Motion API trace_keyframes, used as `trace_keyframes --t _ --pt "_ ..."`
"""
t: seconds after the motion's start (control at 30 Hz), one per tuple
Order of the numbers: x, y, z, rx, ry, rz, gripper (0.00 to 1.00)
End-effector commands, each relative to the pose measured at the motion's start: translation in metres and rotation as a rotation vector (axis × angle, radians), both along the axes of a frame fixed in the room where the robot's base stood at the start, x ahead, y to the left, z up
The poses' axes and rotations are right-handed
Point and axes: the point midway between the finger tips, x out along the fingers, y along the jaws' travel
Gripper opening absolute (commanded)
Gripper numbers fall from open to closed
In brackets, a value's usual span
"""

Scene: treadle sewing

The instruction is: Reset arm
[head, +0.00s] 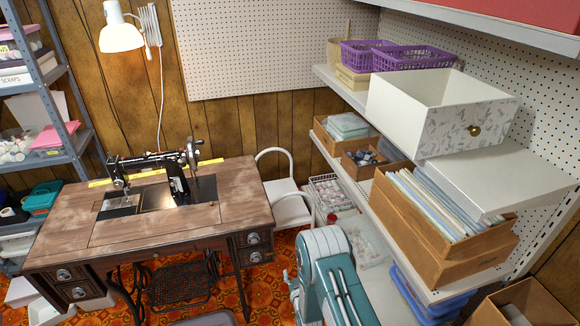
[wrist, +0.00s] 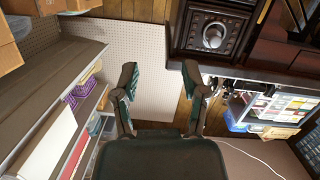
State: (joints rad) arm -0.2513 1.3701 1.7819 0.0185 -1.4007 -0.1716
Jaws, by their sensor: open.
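My gripper (wrist: 161,82) shows in the wrist view with its two dark fingers spread apart and nothing between them. In the head view my teal and white arm rises at the bottom centre, in front of the shelves; the gripper itself cannot be made out there. The wooden treadle sewing table (head: 130,236) stands at the left with a black sewing machine (head: 150,171) on it. In the wrist view a dark table drawer with a round knob (wrist: 212,36) appears beyond the right finger, apart from it.
White shelves (head: 380,205) at the right hold an open floral drawer box (head: 465,130), purple baskets (head: 412,57) and a wooden box of files (head: 425,227). A white chair (head: 291,207) stands behind my arm. A grey rack (head: 68,123) is at far left. Patterned floor shows between table and arm.

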Motion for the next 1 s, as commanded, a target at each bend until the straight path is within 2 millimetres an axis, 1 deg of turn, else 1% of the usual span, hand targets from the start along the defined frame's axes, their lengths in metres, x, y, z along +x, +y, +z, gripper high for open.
trace_keyframes --t 0.03,0.17,0.2,0.27,0.3,0.47,0.5,0.63,0.77,0.8,0.87,1.0 --pt "0.013 -0.001 0.023 0.001 0.014 -0.008 0.57" --pt "0.033 -0.006 0.067 0.001 0.075 -0.025 0.57" --pt "0.038 -0.008 0.081 0.002 0.092 -0.031 0.57" --pt "0.043 -0.012 0.102 0.002 0.121 -0.039 0.57" --pt "0.046 -0.014 0.116 0.001 0.138 -0.045 0.57" --pt "0.049 -0.026 0.172 0.001 0.213 -0.068 0.57" --pt "0.049 -0.030 0.186 0.002 0.230 -0.074 0.57" --pt "0.041 -0.041 0.229 0.003 0.290 -0.093 0.57" --pt "0.026 -0.053 0.271 0.004 0.351 -0.113 0.57" --pt "0.020 -0.057 0.283 0.004 0.368 -0.119 0.57" --pt "0.009 -0.062 0.301 0.006 0.396 -0.128 0.57" --pt "-0.019 -0.076 0.339 0.009 0.460 -0.151 0.57"
